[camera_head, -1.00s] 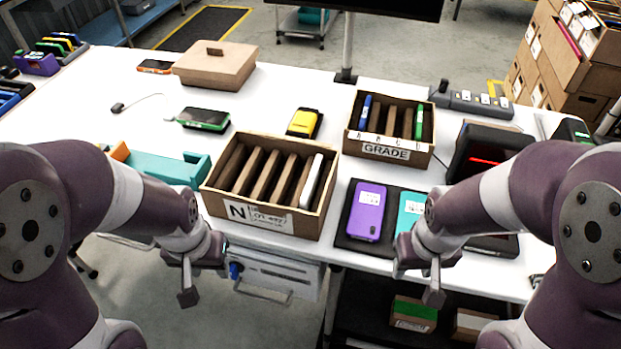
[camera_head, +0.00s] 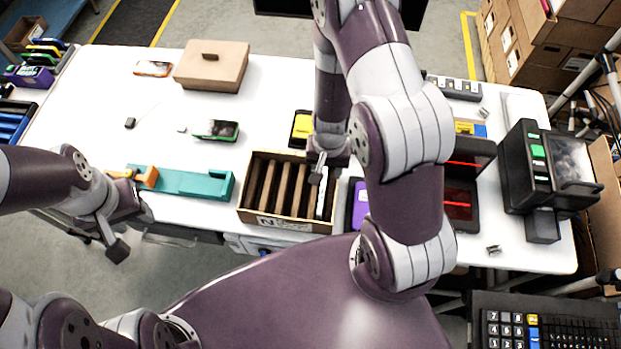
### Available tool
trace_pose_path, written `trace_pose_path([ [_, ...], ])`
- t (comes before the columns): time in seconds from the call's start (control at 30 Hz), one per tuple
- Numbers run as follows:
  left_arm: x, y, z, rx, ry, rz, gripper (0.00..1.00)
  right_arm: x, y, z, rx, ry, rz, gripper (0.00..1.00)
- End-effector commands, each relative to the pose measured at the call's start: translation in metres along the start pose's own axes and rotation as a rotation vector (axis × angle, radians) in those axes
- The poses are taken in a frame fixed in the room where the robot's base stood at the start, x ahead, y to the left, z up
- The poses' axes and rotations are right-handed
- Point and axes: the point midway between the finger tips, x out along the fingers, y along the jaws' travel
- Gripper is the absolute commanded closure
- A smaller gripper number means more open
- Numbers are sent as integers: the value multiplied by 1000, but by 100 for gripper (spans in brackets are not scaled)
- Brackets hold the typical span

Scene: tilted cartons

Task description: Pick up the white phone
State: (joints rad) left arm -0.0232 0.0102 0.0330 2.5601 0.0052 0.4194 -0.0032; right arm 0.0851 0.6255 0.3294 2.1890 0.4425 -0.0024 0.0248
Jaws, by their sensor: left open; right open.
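The white phone (camera_head: 321,204) stands on edge in the rightmost slot of the brown carton (camera_head: 245,213) marked N. My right gripper (camera_head: 318,176) is open and empty, over the back right part of this carton. In the picture it lies just beyond the phone and hides its far end. I cannot tell whether it touches the phone. My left gripper (camera_head: 114,244) is open and empty, at the table's front left edge, apart from the carton.
A purple phone (camera_head: 360,203) lies right of the carton, partly hidden by my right arm. A teal holder (camera_head: 206,184) is left of it, and a yellow phone (camera_head: 301,128) lies behind it. A lidded box (camera_head: 211,68) stands at the back left. The GRADE carton is hidden.

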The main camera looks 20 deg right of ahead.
Motion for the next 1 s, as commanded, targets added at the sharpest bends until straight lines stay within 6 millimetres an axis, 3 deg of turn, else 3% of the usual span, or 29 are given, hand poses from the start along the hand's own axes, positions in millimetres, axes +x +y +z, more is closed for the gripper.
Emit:
trace_pose_path([
  [0.03, 23, 0, 3, 0, -2, 0, 55, 26, 0, 0, 0, 0, 0, 54],
  [0.13, 38, 0, 5, 0, -2, 0, 55, 48, 0, 0, 0, 0, -1, 54],
  [0.37, 47, 0, 6, 0, -1, 0, 55, 73, -2, 0, -2, -1, 0, 54],
  [0.53, 52, 0, 6, 0, -1, 0, 55, 104, -6, -2, -2, -1, 0, 54],
  [0.63, 54, 0, 6, 0, -1, 0, 55, 114, -6, -2, -2, -1, -1, 54],
  [0.87, 53, 0, 6, 0, -1, 0, 55, 115, -6, -2, -2, 0, -1, 54],
  [1.0, 53, 0, 6, 0, -1, 0, 55, 115, -6, -2, -2, 0, -1, 100],
])
